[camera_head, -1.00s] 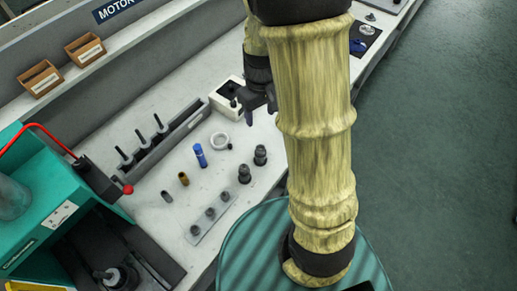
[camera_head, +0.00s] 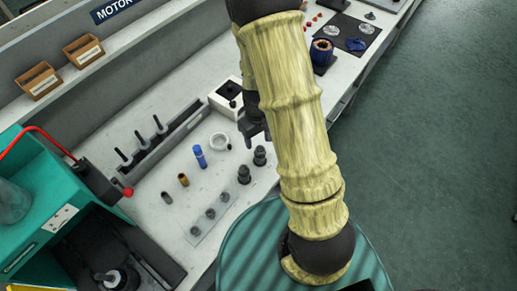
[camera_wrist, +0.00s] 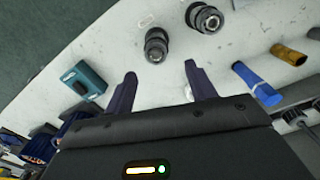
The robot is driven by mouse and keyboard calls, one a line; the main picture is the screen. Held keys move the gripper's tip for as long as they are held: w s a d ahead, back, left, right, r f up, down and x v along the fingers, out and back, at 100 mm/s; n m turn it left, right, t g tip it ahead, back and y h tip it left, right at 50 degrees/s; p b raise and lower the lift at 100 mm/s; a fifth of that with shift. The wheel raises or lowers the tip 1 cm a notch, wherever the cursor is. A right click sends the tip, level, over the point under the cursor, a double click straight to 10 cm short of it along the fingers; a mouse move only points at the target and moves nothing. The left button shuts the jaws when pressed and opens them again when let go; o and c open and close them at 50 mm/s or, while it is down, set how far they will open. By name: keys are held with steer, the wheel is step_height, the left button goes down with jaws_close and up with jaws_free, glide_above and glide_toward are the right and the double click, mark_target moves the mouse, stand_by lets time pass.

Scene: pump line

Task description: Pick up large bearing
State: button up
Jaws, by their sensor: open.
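A pale metal ring (camera_head: 219,141), which looks like the large bearing, lies flat on the white bench in the head view. It stands near the blue cylinder (camera_head: 199,156) and two dark stepped fittings (camera_head: 260,155). My gripper (camera_head: 256,135) is above the bench, to the right of the ring, partly hidden by my arm. In the wrist view my gripper (camera_wrist: 160,75) is open, with bare bench between its fingers. The dark fittings (camera_wrist: 156,45) lie beyond the fingertips there.
A brass cylinder (camera_head: 183,180) and a clear plate with several dark parts (camera_head: 210,213) lie nearer. A grey rack (camera_head: 160,143) with upright black pins and a white block (camera_head: 227,96) stand behind. A teal box (camera_wrist: 83,80) lies left in the wrist view.

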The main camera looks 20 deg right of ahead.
mark_target(260, 151)
steer(key=shift+s, duration=0.1)
steer(key=shift+d, duration=0.15)
steer(key=shift+d+f, duration=0.2)
steer(key=shift+f, duration=0.15)
steer(key=shift+f+p, duration=0.55)
steer(key=shift+f, duration=1.65)
steer(key=shift+s, duration=0.1)
steer(key=c, duration=0.9)
